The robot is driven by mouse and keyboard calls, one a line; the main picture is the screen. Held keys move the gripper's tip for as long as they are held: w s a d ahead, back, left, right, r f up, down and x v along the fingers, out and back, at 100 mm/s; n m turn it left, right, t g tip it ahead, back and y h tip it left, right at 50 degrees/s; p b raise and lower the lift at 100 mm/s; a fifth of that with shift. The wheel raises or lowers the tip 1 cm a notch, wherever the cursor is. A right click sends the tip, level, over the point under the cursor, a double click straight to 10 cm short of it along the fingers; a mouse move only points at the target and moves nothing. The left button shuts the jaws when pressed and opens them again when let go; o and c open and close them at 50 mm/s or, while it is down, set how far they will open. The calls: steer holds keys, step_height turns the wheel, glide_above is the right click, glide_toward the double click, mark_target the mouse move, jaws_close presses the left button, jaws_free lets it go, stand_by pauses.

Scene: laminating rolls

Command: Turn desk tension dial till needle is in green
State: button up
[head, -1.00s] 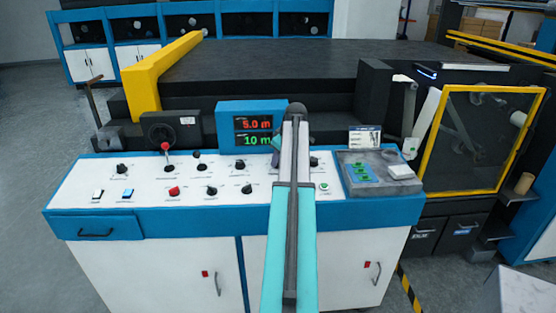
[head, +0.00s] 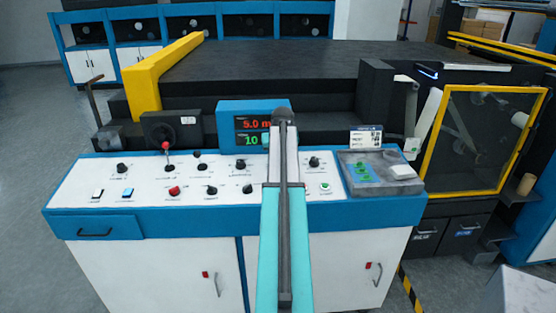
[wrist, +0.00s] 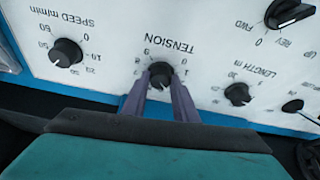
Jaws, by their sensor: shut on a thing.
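The tension dial (wrist: 160,70) is a small dark round knob on a white panel, under the upside-down word TENSION in the wrist view. My gripper (wrist: 160,83) has its two purple-grey fingers on either side of the dial, shut on it. The fingers cover its near sides, and I cannot read its setting. In the head view my arm runs up over the desk (head: 70,195) and hides the dial and fingertips. I cannot make out a needle or a green band in either view.
The speed knob (wrist: 66,53) and length knob (wrist: 238,94) flank the dial. A blue-framed display (head: 228,128) stands behind the desk, partly covered by my arm. A red knob (head: 174,190) and a grey tray (head: 402,187) are also on the desk.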

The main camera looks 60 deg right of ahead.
steer(key=m+g, duration=0.1)
steer(key=m, duration=0.3)
steer(key=shift+m+h, duration=0.4)
stand_by(0.4)
steer(key=o, duration=1.1)
steer(key=shift+c, duration=0.2)
steer(key=b+v, duration=0.2)
steer(key=v, duration=1.2)
steer(key=shift+w+b, duration=0.2)
steer(key=shift+b, duration=0.1)
steer(key=shift+d, duration=0.1)
